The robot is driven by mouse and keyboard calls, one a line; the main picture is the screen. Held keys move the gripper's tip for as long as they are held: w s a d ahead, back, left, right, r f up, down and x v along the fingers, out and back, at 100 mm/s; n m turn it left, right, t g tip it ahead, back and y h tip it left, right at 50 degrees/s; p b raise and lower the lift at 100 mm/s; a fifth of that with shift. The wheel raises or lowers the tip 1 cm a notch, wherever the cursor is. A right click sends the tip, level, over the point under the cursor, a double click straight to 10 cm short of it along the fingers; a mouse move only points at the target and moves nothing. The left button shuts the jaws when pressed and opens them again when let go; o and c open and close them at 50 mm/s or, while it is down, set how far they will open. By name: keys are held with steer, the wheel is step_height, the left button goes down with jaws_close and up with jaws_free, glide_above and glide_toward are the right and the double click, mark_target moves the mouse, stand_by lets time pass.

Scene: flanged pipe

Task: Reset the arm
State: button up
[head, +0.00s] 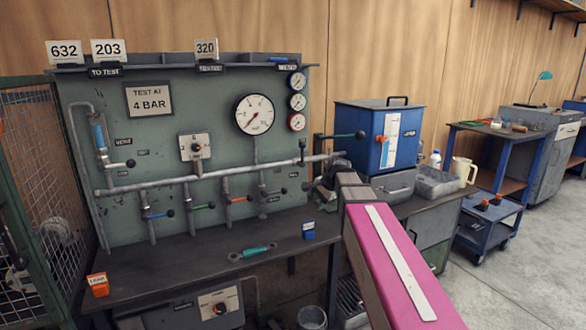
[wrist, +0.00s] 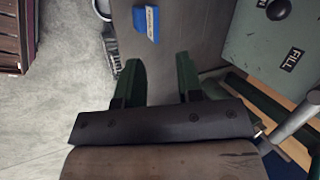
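My arm reaches from the lower right of the head view over the dark bench (head: 200,268), beside the right end of the flanged pipe (head: 215,177). In the wrist view my gripper (wrist: 158,68) shows two green fingers spread apart with nothing between them. Beyond them is the grey bench top, with a small blue labelled block (wrist: 146,22) past the fingertips. The same block sits on the bench in the head view (head: 308,230). In the head view I cannot make out the fingers clearly.
A green panel (head: 150,150) with gauges, valves and levers stands behind the bench. A blue tank (head: 378,137) is to the right of the pipe end.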

steer(key=s+d+f+n+g+h, duration=0.1)
steer(key=s+d+f+n, duration=0.3)
steer(key=s+f, duration=0.6)
steer(key=s+d+f+n+g+h, duration=0.2)
steer(key=s+d+f+n, duration=0.3)
steer(key=s+f, duration=0.4)
step_height(320, 180, down, 4)
steer(key=shift+s+d+f+n+h, duration=0.15)
steer(key=shift+s+n+h, duration=0.25)
steer(key=shift+h, duration=0.2)
